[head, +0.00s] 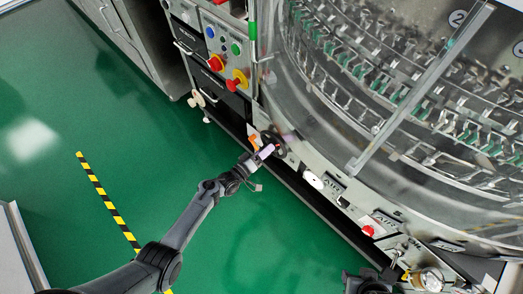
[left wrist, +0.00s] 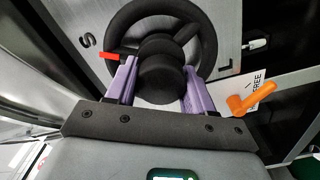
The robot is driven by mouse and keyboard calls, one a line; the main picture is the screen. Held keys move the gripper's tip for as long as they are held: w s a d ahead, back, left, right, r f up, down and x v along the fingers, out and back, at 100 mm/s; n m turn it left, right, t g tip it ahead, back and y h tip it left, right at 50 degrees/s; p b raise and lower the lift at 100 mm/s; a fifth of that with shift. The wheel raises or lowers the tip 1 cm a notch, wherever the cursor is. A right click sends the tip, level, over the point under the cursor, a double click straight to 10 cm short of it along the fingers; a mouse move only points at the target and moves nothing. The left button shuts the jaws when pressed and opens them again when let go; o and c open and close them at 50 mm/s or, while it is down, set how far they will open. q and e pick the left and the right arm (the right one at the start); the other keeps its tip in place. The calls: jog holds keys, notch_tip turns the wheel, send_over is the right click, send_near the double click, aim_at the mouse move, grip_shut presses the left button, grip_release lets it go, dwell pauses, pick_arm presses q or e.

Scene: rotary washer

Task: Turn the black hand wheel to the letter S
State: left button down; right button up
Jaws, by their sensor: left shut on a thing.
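The black hand wheel (left wrist: 205,35) fills the top of the left wrist view, with a round hub (left wrist: 160,75) at its middle. A red pointer (left wrist: 110,55) sticks out at its left side, close to and just below the letter S (left wrist: 87,41) on the plate. A letter L (left wrist: 228,86) is at the lower right. My left gripper (left wrist: 158,85) has its purple fingers on either side of the hub, shut on it. In the head view, the wheel (head: 279,147) is on the machine's lower front, partly hidden by my left gripper (head: 266,151).
An orange lever (left wrist: 243,102) is close to the right finger; it also shows in the head view (head: 254,141). A red button (head: 368,230) is further right.

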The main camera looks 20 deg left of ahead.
pick_arm(q)
jog(key=shift+r, duration=0.1)
jog(key=shift+c, duration=2.4)
grip_release()
jog(key=shift+s+a+p, duration=0.3)
jog(key=shift+s+p, duration=0.15)
jog(key=shift+s, duration=0.05)
jog(key=p+v, duration=0.4)
jog(key=v, duration=0.5)
jog(key=shift+s+a, duration=0.2)
jog(key=shift+s, duration=0.05)
